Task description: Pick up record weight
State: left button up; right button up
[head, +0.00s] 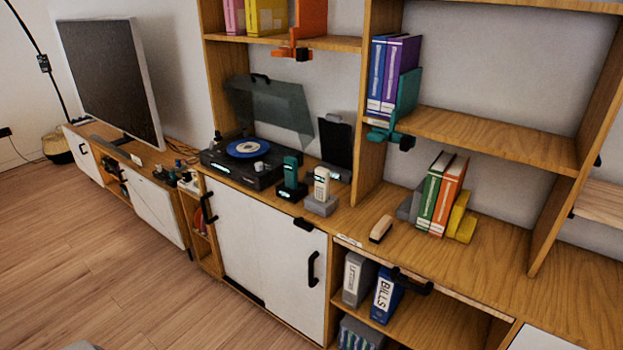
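A black turntable (240,176) stands on the wooden cabinet, with its tinted lid (272,106) raised. No other thing in the head view is clearly the record weight. Neither of my grippers shows in this view.
A teal handset (291,172) and a white handset (321,184) stand in docks right of the turntable. A black panel (336,143) leans behind them. A wooden-topped brush-like object (381,229) lies farther right. A television (110,80) stands left. The floor (110,270) in front is clear.

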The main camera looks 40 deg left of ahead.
aim_at(309, 178)
jog(key=k+u, duration=0.15)
jog(key=u, duration=1.3)
